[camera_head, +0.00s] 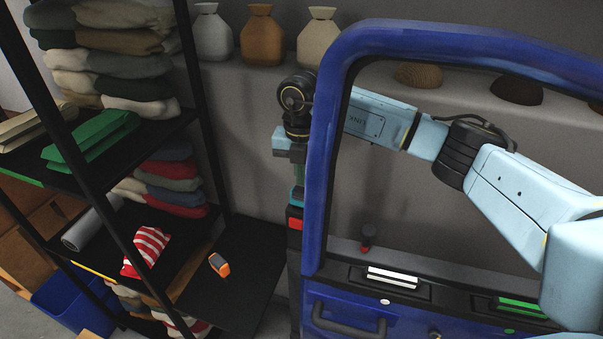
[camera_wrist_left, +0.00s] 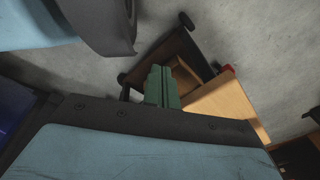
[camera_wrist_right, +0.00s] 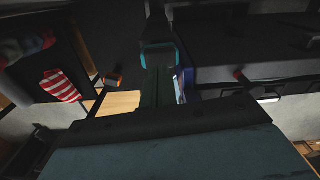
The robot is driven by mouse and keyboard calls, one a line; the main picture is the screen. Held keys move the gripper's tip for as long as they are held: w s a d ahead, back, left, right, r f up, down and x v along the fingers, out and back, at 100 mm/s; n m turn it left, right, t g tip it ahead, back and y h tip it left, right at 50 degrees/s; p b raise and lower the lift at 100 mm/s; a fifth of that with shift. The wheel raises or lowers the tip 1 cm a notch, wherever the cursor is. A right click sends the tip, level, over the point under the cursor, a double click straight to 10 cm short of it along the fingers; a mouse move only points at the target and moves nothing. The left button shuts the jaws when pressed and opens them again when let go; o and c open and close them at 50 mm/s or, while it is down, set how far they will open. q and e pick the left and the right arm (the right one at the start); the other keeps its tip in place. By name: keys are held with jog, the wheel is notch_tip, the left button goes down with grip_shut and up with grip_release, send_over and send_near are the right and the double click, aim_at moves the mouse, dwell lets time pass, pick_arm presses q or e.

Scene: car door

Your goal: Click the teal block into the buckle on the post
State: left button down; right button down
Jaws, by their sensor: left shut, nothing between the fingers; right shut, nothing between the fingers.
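The teal block (camera_head: 297,196) sits at the top of the dark buckle (camera_head: 295,222), which has a red part, on the post beside the door frame's left edge. How deep the block sits cannot be told. My right gripper (camera_head: 298,180) points down just above the block, its fingers shut with nothing between them. In the right wrist view, the teal block (camera_wrist_right: 157,54) shows just beyond the closed fingers (camera_wrist_right: 158,80). The red part is not clear there. My left gripper (camera_wrist_left: 162,76) is shut and empty in its own wrist view, away from the block.
The blue car door frame (camera_head: 322,170) stands close to the post, and my right arm reaches through its window opening. A black shelf rack (camera_head: 200,110) with folded clothes is at the left. An orange-and-black tool (camera_head: 219,265) lies on a low black shelf.

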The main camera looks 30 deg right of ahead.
notch_tip(320, 180, up, 13)
jog(key=p, duration=0.1)
jog(key=shift+p, duration=0.35)
